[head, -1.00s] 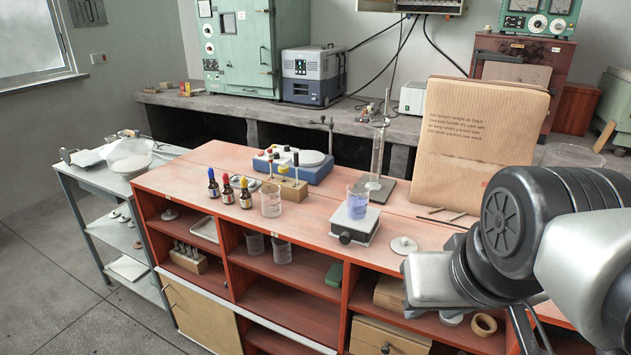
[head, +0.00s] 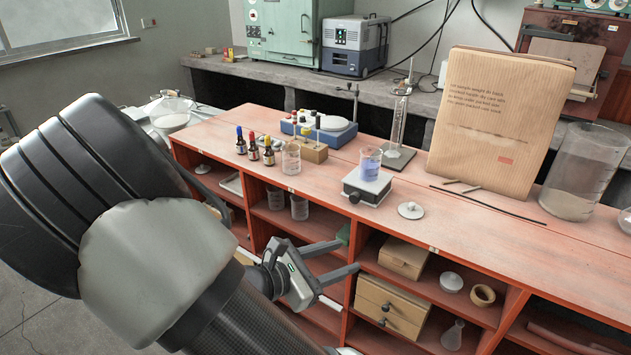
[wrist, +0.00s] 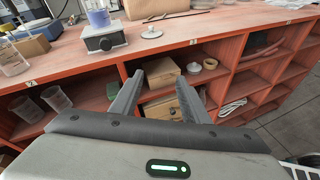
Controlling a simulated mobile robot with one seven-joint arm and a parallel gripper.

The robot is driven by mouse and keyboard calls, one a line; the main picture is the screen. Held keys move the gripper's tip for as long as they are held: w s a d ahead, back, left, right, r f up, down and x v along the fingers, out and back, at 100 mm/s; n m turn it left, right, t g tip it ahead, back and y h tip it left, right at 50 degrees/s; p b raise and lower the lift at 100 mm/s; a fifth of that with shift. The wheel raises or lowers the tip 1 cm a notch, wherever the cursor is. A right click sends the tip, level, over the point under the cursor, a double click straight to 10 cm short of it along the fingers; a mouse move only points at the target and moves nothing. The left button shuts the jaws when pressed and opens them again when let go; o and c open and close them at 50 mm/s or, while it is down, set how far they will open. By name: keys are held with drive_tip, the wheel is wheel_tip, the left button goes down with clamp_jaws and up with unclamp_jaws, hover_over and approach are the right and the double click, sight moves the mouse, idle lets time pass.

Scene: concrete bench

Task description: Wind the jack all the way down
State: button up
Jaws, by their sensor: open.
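The jack (head: 367,188) is a low, squat lab jack with a pale top plate and a dark knob (head: 354,198) on its front side. It stands on the red bench top. A beaker of blue liquid (head: 369,165) stands on its plate. My gripper (head: 348,257) is open and empty, in front of the bench's shelves, lower than the jack and apart from it. In the wrist view the jack (wrist: 106,38) and its knob (wrist: 105,44) are at the upper left, beyond the open fingers (wrist: 159,92). The jack's inner mechanism is hidden.
A round lid (head: 411,210) lies right of the jack. A glass cylinder on a stand (head: 397,125) is behind it. A wooden block (head: 308,150), an empty beaker (head: 291,160) and dropper bottles (head: 254,150) stand left.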

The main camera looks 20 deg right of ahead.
drive_tip(key=w+a+n+t, duration=0.4)
drive_tip(key=w+n+t, duration=0.2)
drive_tip(key=n, duration=0.1)
drive_tip(key=b, duration=0.3)
approach(353, 199)
drive_tip(key=x, duration=0.7)
drive_tip(key=shift+w+d+f, duration=0.1)
drive_tip(key=shift+w+d, duration=0.15)
drive_tip(key=shift+d, duration=0.1)
